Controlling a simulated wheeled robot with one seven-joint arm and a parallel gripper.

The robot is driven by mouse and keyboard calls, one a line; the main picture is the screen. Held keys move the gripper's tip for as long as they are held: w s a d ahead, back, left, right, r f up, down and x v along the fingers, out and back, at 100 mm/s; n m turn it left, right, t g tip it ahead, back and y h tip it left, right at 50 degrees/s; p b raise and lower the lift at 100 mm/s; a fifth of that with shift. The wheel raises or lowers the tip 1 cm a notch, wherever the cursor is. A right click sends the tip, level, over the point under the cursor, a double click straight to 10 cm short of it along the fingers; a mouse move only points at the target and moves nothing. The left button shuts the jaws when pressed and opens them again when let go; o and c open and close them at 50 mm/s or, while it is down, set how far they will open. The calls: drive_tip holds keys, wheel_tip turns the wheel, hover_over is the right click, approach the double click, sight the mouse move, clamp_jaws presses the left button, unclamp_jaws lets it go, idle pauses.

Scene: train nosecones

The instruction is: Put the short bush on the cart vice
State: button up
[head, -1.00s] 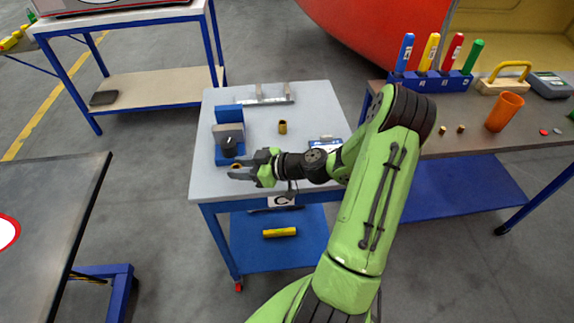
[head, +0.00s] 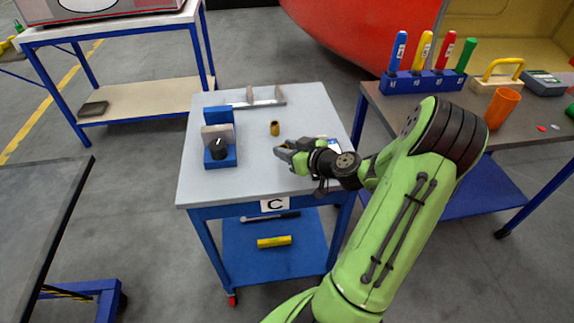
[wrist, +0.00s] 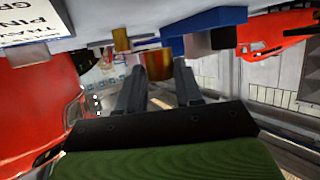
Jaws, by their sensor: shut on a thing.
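My gripper (head: 277,149) is above the cart top, right of the vice and just below the standing bush in the head view. In the wrist view, my gripper (wrist: 158,80) is shut on a brassy bush (wrist: 158,65), which looks like the short bush and is clear of the top. The cart vice (head: 219,139) is blue with grey jaws and a black knob, at the left of the cart; part of its blue body (wrist: 205,20) shows in the wrist view. Another brass bush (head: 275,128) stands upright on the cart top and also shows in the wrist view (wrist: 121,39).
The cart top (head: 245,178) is clear between the vice and my gripper. A metal bracket (head: 255,104) lies at its back. A label card lies by my wrist. The right bench holds a tool rack (head: 425,83) and an orange cup (head: 501,108).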

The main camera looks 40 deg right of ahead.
sight(287, 170)
wheel_tip(287, 170, down, 5)
drive_tip(key=shift+r+b, duration=0.15)
drive_tip(key=shift+b, duration=0.85)
drive_tip(key=shift+r, duration=0.15)
drive_tip(key=o, duration=1.1)
drive_tip(key=shift+c, duration=0.2)
drive_tip(key=shift+a, duration=0.1)
